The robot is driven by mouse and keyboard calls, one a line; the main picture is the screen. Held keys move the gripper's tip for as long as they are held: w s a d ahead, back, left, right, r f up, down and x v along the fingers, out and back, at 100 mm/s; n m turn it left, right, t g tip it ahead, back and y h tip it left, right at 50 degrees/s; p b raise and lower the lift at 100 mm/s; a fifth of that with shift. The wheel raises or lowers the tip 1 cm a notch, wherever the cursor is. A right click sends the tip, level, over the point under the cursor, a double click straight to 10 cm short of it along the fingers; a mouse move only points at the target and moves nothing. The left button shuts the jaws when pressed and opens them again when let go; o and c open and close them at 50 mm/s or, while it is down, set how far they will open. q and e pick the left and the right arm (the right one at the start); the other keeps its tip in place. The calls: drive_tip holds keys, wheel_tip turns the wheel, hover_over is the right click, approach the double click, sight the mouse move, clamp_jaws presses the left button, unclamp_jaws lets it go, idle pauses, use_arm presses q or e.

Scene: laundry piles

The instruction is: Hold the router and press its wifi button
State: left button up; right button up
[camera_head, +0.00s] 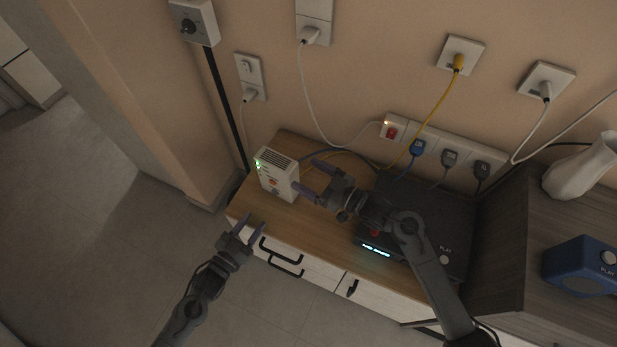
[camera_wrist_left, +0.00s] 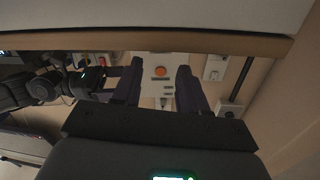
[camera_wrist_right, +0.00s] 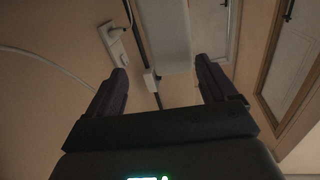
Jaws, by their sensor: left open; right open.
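The router (camera_head: 277,175) is a white upright box with green lights, standing at the left end of the wooden cabinet top. A round orange-red button shows on its front, and the router also shows between the fingers in the left wrist view (camera_wrist_left: 160,86). My left gripper (camera_head: 249,225) is open and empty, in front of the cabinet's left edge and apart from the router. My right gripper (camera_head: 308,176) is open, just right of the router, with its fingers pointing at it. I cannot tell whether a finger touches it. Which button is for wifi is too small to read.
A black box (camera_head: 433,226) with a lit display stands right of the router. A power strip (camera_head: 432,141) with several plugs and cables runs along the wall behind. A blue device (camera_head: 585,265) and a white vase (camera_head: 583,167) stand on the dark cabinet at right. Floor is free at left.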

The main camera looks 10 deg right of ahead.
sight(283, 168)
drive_tip(key=shift+a+n+g+y, duration=0.3)
drive_tip(key=shift+a+n+y, duration=0.1)
drive_tip(key=shift+a, duration=0.15)
use_arm(q)
drive_tip(key=shift+a, duration=0.1)
use_arm(e)
drive_tip(key=shift+s+a+x, duration=0.1)
drive_tip(key=shift+x, duration=1.7)
drive_tip(key=shift+s+a+x, duration=0.1)
drive_tip(key=shift+s+x, duration=0.05)
drive_tip(key=shift+x, duration=1.7)
drive_tip(key=shift+f, duration=0.1)
drive_tip(key=c, duration=1.1)
use_arm(q)
drive_tip(key=shift+c, duration=0.6)
use_arm(e)
drive_tip(key=shift+c, duration=0.8)
use_arm(q)
clamp_jaws()
